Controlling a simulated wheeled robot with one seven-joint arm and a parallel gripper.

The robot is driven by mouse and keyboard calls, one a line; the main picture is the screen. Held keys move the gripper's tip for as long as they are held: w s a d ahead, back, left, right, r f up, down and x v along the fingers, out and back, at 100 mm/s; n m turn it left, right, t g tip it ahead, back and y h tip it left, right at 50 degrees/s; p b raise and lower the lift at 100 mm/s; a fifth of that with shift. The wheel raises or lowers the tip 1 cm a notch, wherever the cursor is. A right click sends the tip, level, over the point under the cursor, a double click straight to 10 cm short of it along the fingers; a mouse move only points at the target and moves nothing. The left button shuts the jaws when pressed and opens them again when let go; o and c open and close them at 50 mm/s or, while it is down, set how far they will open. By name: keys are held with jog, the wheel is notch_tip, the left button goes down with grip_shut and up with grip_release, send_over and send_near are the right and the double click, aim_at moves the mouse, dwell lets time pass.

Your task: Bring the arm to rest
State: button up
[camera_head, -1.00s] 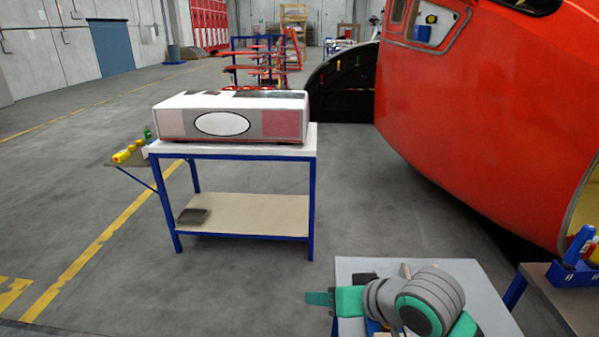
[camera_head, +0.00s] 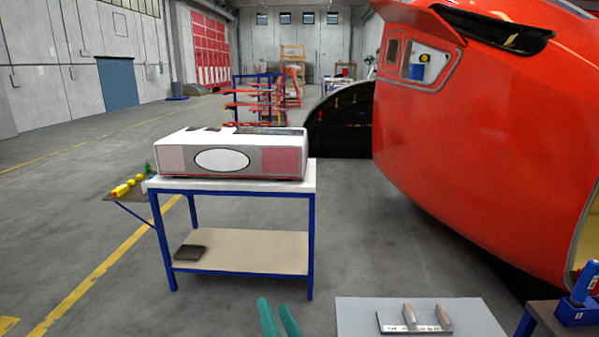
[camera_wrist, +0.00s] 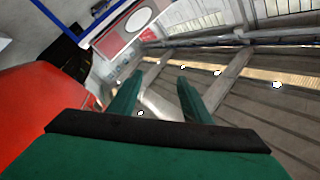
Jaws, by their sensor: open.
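My gripper (camera_head: 279,318) shows as two green fingers at the bottom edge of the head view, left of the grey tabletop. The fingers are apart and nothing is between them. In the wrist view my gripper (camera_wrist: 158,95) also has its two green fingers spread and empty. The rest of my arm is out of the head view. The wrist view is tilted and takes in the hall's ceiling, windows and the red nosecone.
A blue-framed table (camera_head: 312,215) holds a white and pink box (camera_head: 180,160). The grey tabletop (camera_head: 360,315) at front carries a small labelled rack (camera_head: 410,328). The red train nosecone (camera_head: 480,130) fills the right. A blue tool holder (camera_head: 577,315) stands at far right. Floor left is open.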

jog(key=s+f+m+h, duration=0.4)
jog(key=s+f+h, duration=0.4)
jog(key=s+f, duration=0.9)
jog(key=s+d+f+n+g, duration=0.1)
jog(key=s+f+n, duration=0.1)
jog(key=s, duration=0.5)
jog(key=s+d+f+n, duration=0.2)
jog(key=s+f+n, duration=0.1)
jog(key=s, duration=0.4)
jog(key=s+d+f+n+g, duration=0.1)
jog(key=s+f+n, duration=0.1)
jog(key=s, duration=0.5)
jog(key=shift+s+d+f+n+g, duration=0.3)
jog(key=shift+s+d+n, duration=0.1)
jog(key=shift+n, duration=0.2)
